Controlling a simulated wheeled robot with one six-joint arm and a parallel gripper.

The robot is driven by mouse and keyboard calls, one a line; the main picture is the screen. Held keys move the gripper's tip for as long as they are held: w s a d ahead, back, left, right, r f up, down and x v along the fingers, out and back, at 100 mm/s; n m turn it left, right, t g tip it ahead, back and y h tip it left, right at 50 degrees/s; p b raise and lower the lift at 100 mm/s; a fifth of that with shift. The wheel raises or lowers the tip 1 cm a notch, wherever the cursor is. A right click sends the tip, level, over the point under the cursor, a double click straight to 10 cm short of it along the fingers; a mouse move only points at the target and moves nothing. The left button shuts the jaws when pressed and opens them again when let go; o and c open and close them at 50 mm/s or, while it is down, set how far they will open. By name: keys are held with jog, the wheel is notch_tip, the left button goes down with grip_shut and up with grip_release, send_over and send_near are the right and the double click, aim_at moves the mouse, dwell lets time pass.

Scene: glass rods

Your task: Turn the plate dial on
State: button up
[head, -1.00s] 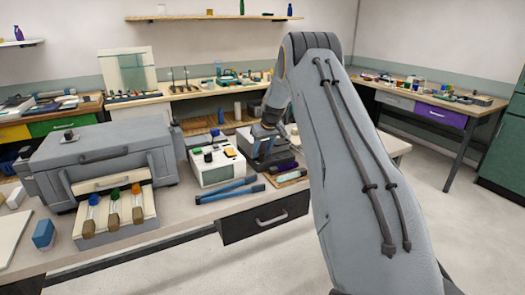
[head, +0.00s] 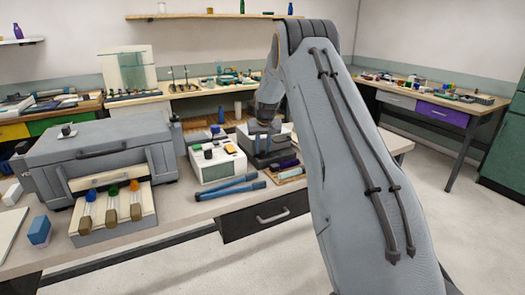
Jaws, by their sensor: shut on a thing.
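The plate (head: 280,156) is a low dark grey device in the middle of the bench, right of a white box with a dark display. My gripper (head: 264,130) reaches down onto the plate's top from behind my large grey arm link. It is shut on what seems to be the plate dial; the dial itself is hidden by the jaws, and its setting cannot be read. The fingertips are small and dark at this distance.
The white box (head: 217,168) stands close left of the plate. A large grey case (head: 97,150) and a rack with coloured knobs (head: 112,222) fill the left. Floor at right is clear.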

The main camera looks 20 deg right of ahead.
jog(key=shift+m, duration=0.5)
jog(key=o, duration=1.1)
jog(key=shift+c, duration=0.2)
